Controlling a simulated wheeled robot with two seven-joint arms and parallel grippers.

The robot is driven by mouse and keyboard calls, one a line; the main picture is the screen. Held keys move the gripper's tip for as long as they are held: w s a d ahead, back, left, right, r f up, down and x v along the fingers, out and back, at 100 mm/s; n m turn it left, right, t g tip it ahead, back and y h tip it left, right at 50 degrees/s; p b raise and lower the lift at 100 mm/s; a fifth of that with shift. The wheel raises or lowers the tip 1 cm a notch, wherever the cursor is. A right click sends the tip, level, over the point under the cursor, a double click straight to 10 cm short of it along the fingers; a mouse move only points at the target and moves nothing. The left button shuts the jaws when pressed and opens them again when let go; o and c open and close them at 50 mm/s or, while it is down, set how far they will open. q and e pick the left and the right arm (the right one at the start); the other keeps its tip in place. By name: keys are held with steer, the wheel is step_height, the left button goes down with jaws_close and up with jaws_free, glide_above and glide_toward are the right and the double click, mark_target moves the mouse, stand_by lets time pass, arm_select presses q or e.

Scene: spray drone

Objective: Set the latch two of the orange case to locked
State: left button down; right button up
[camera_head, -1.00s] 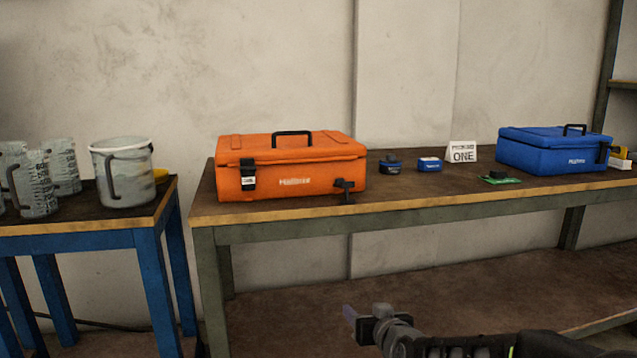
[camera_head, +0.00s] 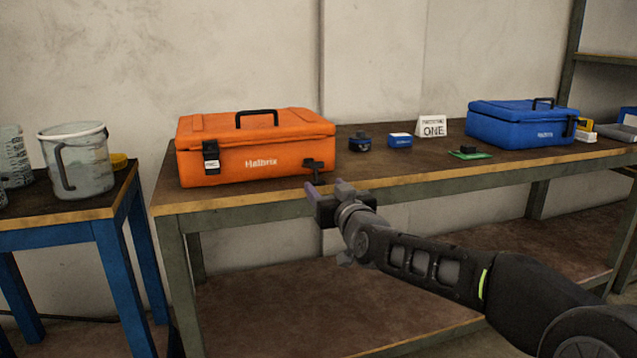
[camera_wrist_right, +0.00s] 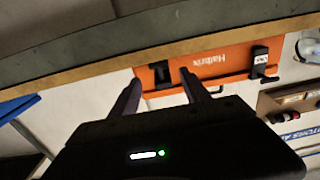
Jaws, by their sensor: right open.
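The orange case (camera_head: 250,150) stands closed on the table, its black handle on top. Its left latch (camera_head: 211,157) lies flat against the front and carries a white label. Its right latch (camera_head: 314,166) appears to stick out from the front near the right corner. My right gripper (camera_head: 325,188) is open and empty, just in front of and below the right latch, apparently apart from it. In the right wrist view the case (camera_wrist_right: 222,65) appears turned over, with one black latch (camera_wrist_right: 162,76) seen between the fingertips (camera_wrist_right: 158,80). My left gripper is not in view.
The wooden table edge (camera_head: 235,201) runs below the case, near my right gripper. Small blue boxes (camera_head: 400,140), a sign (camera_head: 432,126) and a blue case (camera_head: 520,125) stand to the right. A side table with a pitcher (camera_head: 78,160) is at left.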

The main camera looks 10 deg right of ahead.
mark_target(317, 179)
steer(key=w, duration=0.5)
steer(key=shift+w+a+b, duration=0.1)
steer(key=shift+a+b, duration=0.1)
steer(key=shift+b, duration=0.1)
steer(key=shift+c, duration=0.5)
jaws_close()
stand_by(0.6)
